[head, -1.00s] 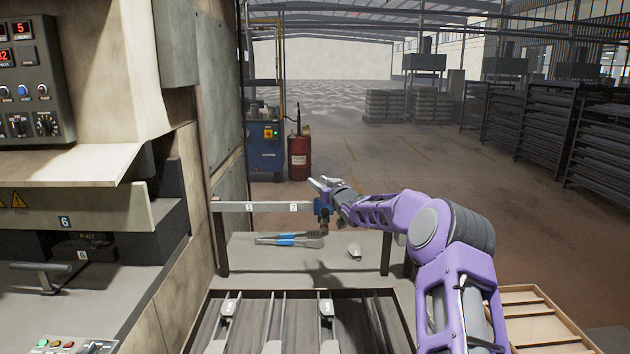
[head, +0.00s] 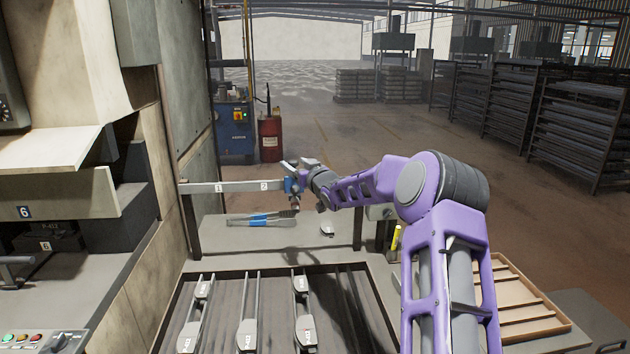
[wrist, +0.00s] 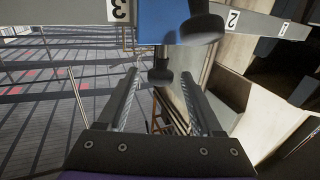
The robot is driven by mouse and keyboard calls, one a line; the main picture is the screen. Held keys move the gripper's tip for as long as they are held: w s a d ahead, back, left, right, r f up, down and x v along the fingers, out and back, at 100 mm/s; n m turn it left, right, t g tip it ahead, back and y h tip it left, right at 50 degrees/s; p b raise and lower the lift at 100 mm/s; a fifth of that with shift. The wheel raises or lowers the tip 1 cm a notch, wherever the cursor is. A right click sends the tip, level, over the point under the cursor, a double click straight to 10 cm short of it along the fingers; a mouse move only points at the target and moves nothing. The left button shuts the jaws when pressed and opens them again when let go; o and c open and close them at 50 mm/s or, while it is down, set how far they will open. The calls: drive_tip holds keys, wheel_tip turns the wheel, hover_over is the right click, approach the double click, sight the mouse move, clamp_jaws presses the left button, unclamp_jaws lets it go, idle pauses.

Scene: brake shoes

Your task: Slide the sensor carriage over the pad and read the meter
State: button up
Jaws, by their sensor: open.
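The blue sensor carriage (head: 290,185) sits on a pale rail (head: 225,187) marked 1 and 2, to the right of the 2. In the wrist view the carriage (wrist: 172,18) is between the numbers 3 and 2, with a dark knob (wrist: 161,72) hanging below it. My gripper (wrist: 160,76) is open, its fingertips on either side of that knob; contact is not clear. In the head view my gripper (head: 300,172) is at the carriage. A small grey pad (head: 327,229) lies on the bench below, right of the carriage. No meter face is readable.
A blue-handled brush (head: 262,219) lies on the bench under the rail. A tray (head: 172,325) of brake shoes is in front. A yellow item (head: 396,238) stands to the right, near a wooden divided box (head: 520,300). The press (head: 60,190) bounds the left side.

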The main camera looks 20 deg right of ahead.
drive_tip(key=s+d, duration=0.2)
drive_tip(key=s, duration=1)
drive_tip(key=shift+s+d+b, duration=0.25)
drive_tip(key=shift+b, duration=0.1)
drive_tip(key=shift+w, duration=0.1)
